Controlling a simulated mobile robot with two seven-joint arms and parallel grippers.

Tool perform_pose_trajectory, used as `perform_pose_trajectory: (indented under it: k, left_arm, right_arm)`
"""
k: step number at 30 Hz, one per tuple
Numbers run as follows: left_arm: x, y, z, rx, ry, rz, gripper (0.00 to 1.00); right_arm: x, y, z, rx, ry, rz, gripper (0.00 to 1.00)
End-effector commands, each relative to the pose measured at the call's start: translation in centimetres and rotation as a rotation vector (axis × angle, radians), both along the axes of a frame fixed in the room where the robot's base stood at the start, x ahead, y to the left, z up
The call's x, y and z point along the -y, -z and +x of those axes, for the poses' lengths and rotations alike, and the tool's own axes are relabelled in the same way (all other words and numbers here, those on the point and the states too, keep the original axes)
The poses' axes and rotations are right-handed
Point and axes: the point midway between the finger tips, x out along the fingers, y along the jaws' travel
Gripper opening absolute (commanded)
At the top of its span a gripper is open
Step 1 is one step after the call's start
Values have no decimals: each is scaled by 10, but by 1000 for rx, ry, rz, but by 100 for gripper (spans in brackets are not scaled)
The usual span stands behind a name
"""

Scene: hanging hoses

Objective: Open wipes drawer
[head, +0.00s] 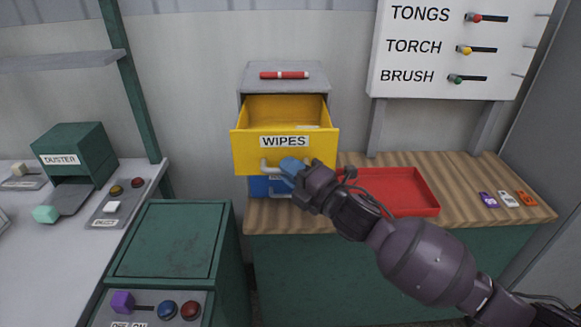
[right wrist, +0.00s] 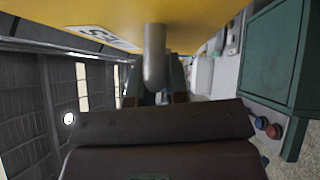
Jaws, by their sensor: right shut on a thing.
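The yellow wipes drawer (head: 250,151), labelled WIPES, stands pulled out of the grey cabinet (head: 287,77) on the wooden counter. Its inside shows from above, with a small pale thing near its right side. My right gripper (head: 287,168) is at the drawer's front, shut on the drawer's grey handle (head: 266,168). In the right wrist view the handle (right wrist: 154,60) comes down from the yellow front (right wrist: 195,22) to between my fingers. The fingertips are partly hidden there. My left gripper is not in view.
A blue drawer (head: 258,187) sits below the yellow one. A red tray (head: 400,190) lies right of the cabinet, behind my right arm. A red marker-like thing (head: 284,75) lies on the cabinet top. A green box (head: 172,240) stands at the front left.

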Motion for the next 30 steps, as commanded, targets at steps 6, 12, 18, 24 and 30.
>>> perform_pose_trajectory:
  k: [6,12,18,24,30]
  left_arm:
    - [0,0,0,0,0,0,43]
    - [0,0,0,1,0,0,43]
    - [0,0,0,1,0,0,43]
    - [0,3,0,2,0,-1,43]
    - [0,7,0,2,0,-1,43]
  right_arm:
    - [0,0,0,1,1,-2,33]
    - [0,0,0,1,0,-1,40]
    - [3,1,-2,0,1,-1,40]
    - [22,6,-21,0,1,-4,40]
    - [49,11,-46,-1,2,-2,40]
